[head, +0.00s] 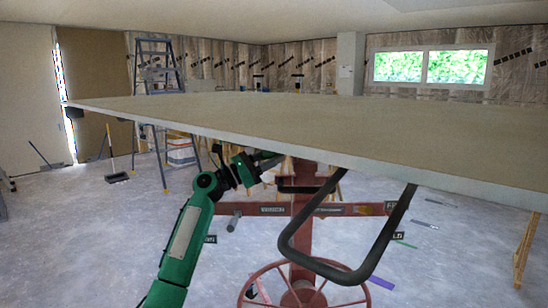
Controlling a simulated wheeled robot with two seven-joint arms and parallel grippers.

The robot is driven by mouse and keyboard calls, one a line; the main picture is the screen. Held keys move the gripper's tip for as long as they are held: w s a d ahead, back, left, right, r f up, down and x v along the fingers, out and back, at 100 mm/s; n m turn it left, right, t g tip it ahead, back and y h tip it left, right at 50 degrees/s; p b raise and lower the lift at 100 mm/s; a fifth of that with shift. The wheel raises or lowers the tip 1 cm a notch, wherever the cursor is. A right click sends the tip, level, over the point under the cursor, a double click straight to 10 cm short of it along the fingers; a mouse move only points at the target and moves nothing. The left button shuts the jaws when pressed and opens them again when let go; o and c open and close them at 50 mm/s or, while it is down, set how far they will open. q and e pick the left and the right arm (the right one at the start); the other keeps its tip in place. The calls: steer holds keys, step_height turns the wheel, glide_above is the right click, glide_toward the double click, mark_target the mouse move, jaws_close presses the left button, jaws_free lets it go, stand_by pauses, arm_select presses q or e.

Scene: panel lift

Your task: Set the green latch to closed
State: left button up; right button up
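A panel lift stands in front of me with a red mast and crossbar (265,209), a red spoked wheel (262,290) and a black bent handle (345,268). A large flat panel (330,125) lies across its top. My green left arm comes up from the bottom left. Its dark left gripper (268,160) is just under the panel's near edge, left of the mast; its fingers are too small and shadowed to tell whether they are open. I cannot make out the green latch. My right gripper is not in view.
The panel spans most of the width and hides much behind it. A stepladder (155,70) and a broom (115,165) stand back left. A purple strip (381,282) and a thin green strip (405,244) lie on the floor. The floor at front left is clear.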

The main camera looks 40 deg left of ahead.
arm_select(q)
steer(key=b+v, duration=0.2)
steer(key=v, duration=1.1)
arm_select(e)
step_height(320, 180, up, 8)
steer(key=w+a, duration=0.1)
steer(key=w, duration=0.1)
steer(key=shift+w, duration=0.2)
arm_select(q)
steer(key=shift+w, duration=0.1)
